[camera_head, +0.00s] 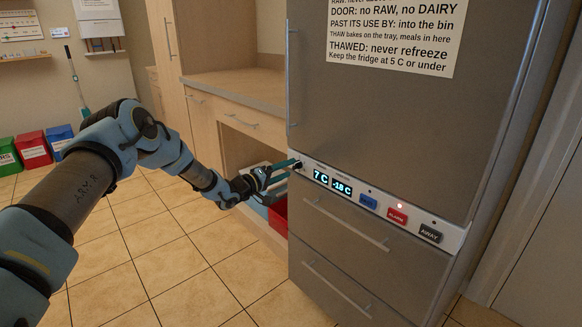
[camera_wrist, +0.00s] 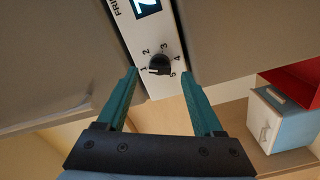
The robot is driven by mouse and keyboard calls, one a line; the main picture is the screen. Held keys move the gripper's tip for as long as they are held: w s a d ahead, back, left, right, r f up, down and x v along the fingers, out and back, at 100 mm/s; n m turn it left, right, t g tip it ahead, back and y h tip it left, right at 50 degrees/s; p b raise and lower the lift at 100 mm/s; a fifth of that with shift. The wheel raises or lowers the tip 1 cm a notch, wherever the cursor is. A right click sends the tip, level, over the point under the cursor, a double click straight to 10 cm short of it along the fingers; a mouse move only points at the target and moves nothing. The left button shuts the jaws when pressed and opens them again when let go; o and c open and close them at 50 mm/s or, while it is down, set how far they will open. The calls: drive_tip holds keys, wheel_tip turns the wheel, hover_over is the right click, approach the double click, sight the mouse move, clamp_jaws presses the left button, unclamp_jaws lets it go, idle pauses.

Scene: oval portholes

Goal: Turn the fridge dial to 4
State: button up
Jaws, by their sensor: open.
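The fridge dial (camera_wrist: 160,64) is a small dark round knob on the white control strip, with the numbers 1 to 5 around it. Its pale mark seems to point towards the 1. In the head view the dial (camera_head: 297,165) is at the left end of the strip (camera_head: 350,190), partly covered by my gripper. My gripper (camera_head: 284,171) is open, its teal fingers reaching towards the dial. In the wrist view the gripper (camera_wrist: 160,72) has one fingertip on each side of the dial, with gaps. Whether the tips reach the knob's depth is hard to tell.
The grey fridge (camera_head: 375,110) shows 7 C and -18 C on its display (camera_head: 332,183). Blue, red ALARM (camera_head: 397,215) and dark AWAY (camera_head: 430,234) buttons sit to the right. A wooden counter (camera_head: 235,88) with an open shelf and red bin (camera_head: 278,214) is left of it.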

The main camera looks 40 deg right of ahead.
sight(297, 165)
drive_tip(key=shift+d, duration=1.25)
drive_tip(key=shift+s, duration=0.1)
drive_tip(key=shift+c, duration=0.3)
clamp_jaws()
